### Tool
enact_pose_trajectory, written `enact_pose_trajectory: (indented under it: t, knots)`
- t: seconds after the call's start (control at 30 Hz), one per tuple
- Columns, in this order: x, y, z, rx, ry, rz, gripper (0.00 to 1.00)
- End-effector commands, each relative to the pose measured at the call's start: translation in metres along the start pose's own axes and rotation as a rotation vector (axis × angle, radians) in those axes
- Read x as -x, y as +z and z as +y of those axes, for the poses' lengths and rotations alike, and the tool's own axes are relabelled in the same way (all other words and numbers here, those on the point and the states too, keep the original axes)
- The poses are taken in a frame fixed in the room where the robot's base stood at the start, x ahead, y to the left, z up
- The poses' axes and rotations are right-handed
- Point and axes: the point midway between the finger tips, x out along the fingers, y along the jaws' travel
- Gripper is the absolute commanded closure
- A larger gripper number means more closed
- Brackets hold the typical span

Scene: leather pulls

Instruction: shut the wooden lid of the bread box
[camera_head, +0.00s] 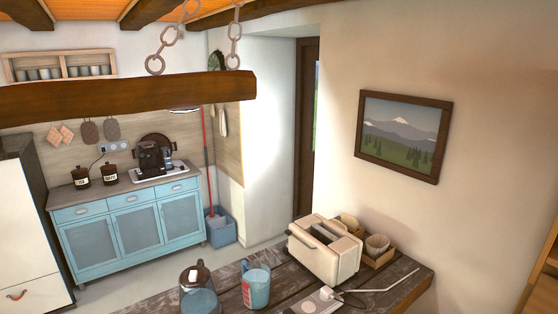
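I see no bread box and no wooden lid that I can make out in the head view. My gripper and arm do not show in this frame either.
A blue cabinet (128,232) stands behind. A wooden beam (125,98) crosses above. Floor shows between.

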Motion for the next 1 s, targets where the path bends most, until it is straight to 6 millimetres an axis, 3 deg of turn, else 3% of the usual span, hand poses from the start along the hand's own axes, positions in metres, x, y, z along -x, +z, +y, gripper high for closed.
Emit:
enact_pose_trajectory:
  t: [0.63, 1.0]
  knots:
    - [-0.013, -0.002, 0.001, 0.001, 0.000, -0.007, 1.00]
    - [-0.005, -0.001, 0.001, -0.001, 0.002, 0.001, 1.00]
